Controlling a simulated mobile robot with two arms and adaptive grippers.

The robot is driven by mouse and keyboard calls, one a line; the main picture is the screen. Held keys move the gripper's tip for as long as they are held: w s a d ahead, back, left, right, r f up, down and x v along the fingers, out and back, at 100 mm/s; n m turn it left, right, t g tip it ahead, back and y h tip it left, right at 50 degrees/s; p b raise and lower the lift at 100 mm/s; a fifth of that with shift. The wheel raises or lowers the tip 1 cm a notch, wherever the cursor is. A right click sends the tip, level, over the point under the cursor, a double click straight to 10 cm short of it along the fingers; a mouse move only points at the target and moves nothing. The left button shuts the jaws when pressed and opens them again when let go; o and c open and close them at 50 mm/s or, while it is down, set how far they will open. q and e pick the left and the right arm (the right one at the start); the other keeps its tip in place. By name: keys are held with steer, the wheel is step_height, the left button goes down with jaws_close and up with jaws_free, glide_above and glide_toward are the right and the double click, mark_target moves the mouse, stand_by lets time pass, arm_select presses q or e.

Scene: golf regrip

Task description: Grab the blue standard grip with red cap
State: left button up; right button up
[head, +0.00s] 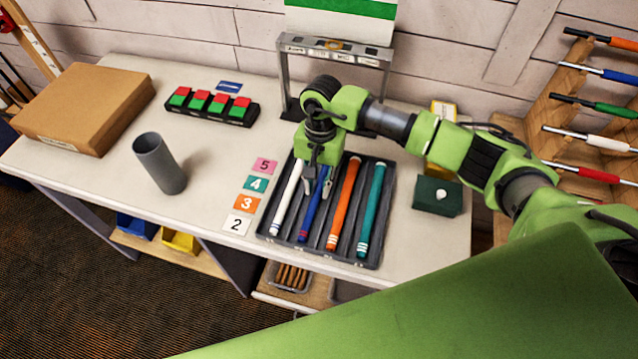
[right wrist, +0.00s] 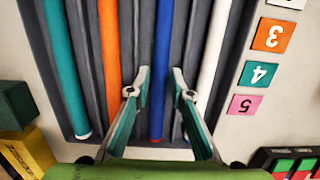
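The blue grip (head: 309,221) lies lengthwise in a dark slotted tray (head: 262,232), between a white grip (head: 287,203) and an orange grip (head: 342,205). Its far end is hidden behind my right gripper (head: 317,188) in the head view. In the right wrist view the blue grip (right wrist: 161,65) runs between the two fingers of my right gripper (right wrist: 160,93), and a thin red cap (right wrist: 156,140) shows at its end. The fingers are spread with a gap on both sides of the grip. My left gripper is not in view.
A teal grip (head: 371,210) lies at the tray's right. A dark green box (head: 437,196) stands right of the tray, numbered cards (head: 247,203) lie left of it. A grey cup (head: 160,165) and a cardboard box (head: 85,108) stand farther left. A metal frame (head: 284,85) stands behind.

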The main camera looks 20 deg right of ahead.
steer(key=shift+f, duration=0.7)
jaws_close()
